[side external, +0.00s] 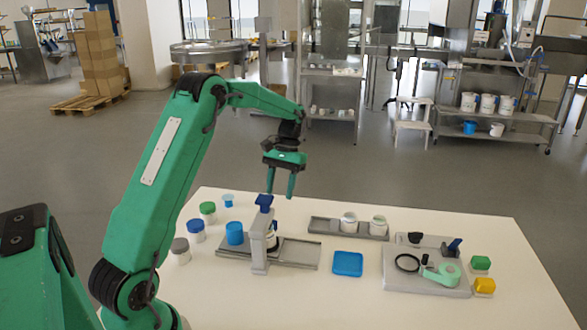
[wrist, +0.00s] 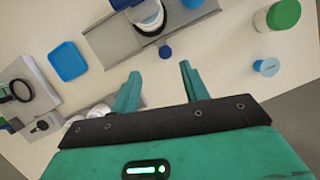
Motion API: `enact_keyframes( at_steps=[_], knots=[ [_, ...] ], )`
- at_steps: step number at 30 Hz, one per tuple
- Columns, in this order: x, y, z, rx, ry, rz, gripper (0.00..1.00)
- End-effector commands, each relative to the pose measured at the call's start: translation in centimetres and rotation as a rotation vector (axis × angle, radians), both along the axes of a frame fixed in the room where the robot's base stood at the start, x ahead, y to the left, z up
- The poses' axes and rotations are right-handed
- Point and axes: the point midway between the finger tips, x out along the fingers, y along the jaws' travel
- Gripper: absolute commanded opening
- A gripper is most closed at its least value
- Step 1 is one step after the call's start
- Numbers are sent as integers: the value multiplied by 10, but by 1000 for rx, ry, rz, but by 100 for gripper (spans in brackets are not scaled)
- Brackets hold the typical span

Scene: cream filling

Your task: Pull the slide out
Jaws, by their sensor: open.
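The filling station stands mid-table, with a grey upright post (side external: 258,245) topped by a dark blue knob (side external: 264,202). Its flat grey slide (side external: 297,253) sticks out to the right of the post at table level. A white jar (side external: 271,240) sits behind the post, partly hidden. My gripper (side external: 281,186) is open and empty, pointing down above the station, apart from it. The slide (wrist: 112,42) and white jar (wrist: 148,15) lie farther up.
Left are a blue cup (side external: 234,233) and jars with green (side external: 207,208), blue (side external: 196,226) and grey (side external: 180,245) lids. Right are a blue square tray (side external: 348,264), a rack (side external: 322,226) with two white jars, and a grey tool board (side external: 405,283). The front table area is clear.

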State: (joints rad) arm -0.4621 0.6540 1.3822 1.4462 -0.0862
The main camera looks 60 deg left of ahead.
Motion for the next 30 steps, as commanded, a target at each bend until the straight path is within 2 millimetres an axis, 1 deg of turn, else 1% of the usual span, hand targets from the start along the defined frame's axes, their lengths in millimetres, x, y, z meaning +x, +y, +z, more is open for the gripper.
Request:
enact_keyframes(
  at_steps=[1,3,9,15,20,26,30],
  knots=[
    [1,5,-8,-8,16,11,45],
    [1,10,-14,-13,30,21,45],
    [2,16,-22,-21,47,33,45],
    [1,16,-23,-21,47,33,45],
    [-1,14,-30,-22,47,32,45],
    [-8,9,-48,-21,48,32,45],
    [-14,6,-65,-22,49,32,45]
  ],
)
